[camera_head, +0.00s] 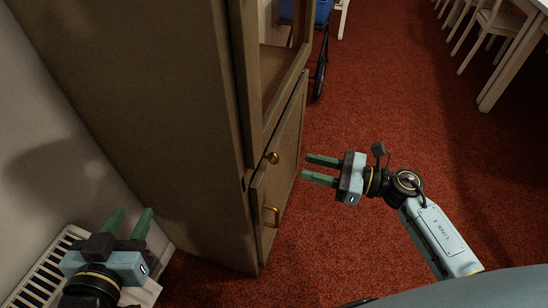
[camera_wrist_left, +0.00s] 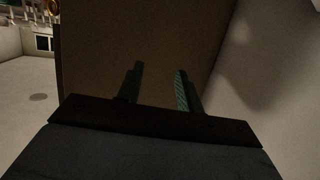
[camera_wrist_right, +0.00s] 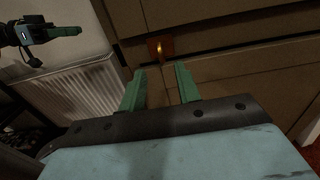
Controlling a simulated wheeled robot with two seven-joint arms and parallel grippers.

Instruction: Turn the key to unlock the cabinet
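The brown cabinet (camera_head: 150,80) stands at the left in the head view. Its lower door (camera_head: 285,180) looks closed. In the right wrist view the key (camera_wrist_right: 160,47) shows on a brass plate, straight ahead between the fingertips. My right gripper (camera_head: 306,168) is open and empty, pointing at the cabinet front, apart from the key. My left gripper (camera_head: 134,218) is open and empty beside the cabinet's side panel; that panel (camera_wrist_left: 150,35) fills the left wrist view.
A white radiator (camera_head: 45,270) is on the wall at the lower left, near my left gripper. Red carpet (camera_head: 400,100) lies clear right of the cabinet. White chairs (camera_head: 490,30) and a table (camera_head: 515,65) stand at the far right. A blue object (camera_head: 322,12) is behind the cabinet.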

